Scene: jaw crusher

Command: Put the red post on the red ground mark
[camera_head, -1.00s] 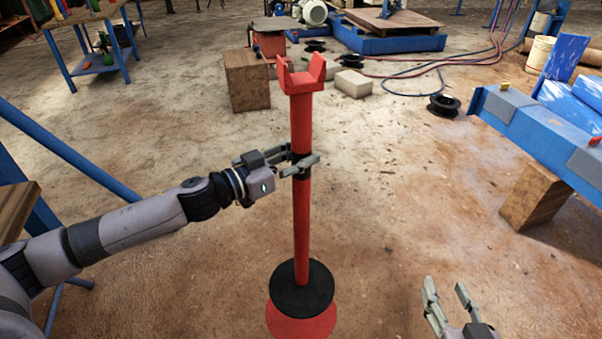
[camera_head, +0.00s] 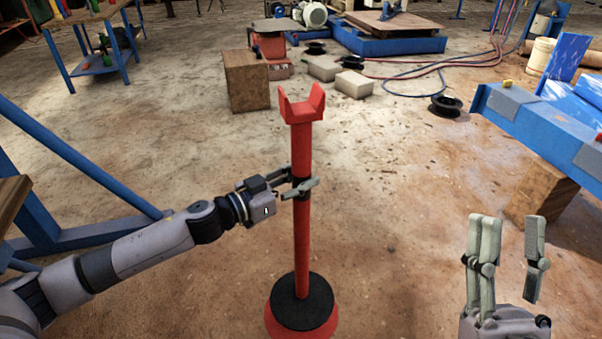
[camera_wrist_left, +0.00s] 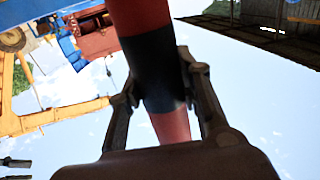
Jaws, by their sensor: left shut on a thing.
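The red post (camera_head: 302,230) stands upright at the centre of the head view, with a forked top and a round black base (camera_head: 302,302). My left gripper (camera_head: 304,186) is shut around its black band, about mid-height. The band also fills the middle of the left wrist view (camera_wrist_left: 155,75), between the fingers. The red ground mark (camera_head: 302,331) shows as a rim to the left, right and front of the base; the base hides the rest. I cannot tell whether the base touches it. My right gripper (camera_head: 511,220) is open and empty at the lower right.
A wooden block (camera_head: 247,82) and pale blocks (camera_head: 353,84) lie behind the post. A blue frame (camera_head: 540,125) on a wooden block stands at right. Blue beams (camera_head: 75,150) are at left. The floor around the post is clear.

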